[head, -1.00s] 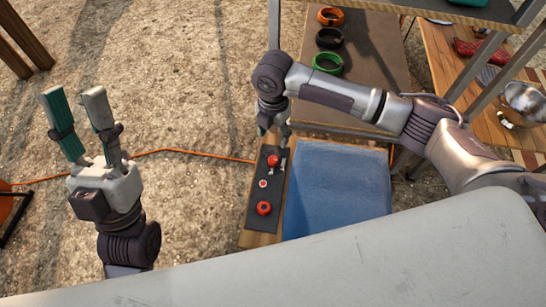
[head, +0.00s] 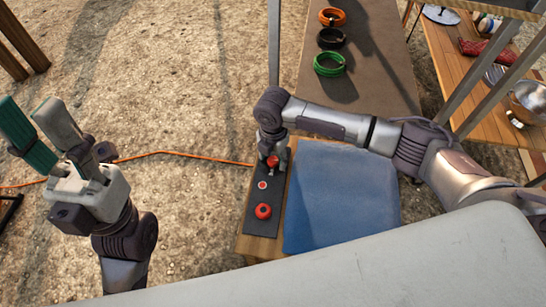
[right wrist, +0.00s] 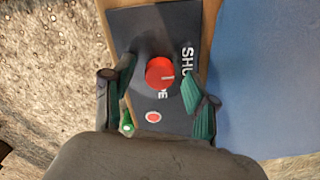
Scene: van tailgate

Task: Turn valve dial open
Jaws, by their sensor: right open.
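A red dial (right wrist: 160,73) with a white mark sits on a dark panel (right wrist: 143,25) in the right wrist view. The mark points right, towards lettering that reads "SHU"; "PE" shows below the dial. My right gripper (head: 272,156) is open over the dial at the panel's far end. In the right wrist view its green-padded fingers are on either side of the dial; I cannot tell whether they touch it. The dial is partly hidden in the head view (head: 273,162). My left gripper (head: 28,110) is open and empty at the left, fingers pointing up.
A small red button (head: 262,185) and a red knob (head: 263,211) are on the same panel. A blue box (head: 340,195) stands just right of it. Green, black and orange coils (head: 329,64) lie on a table behind. Open ground is at the left.

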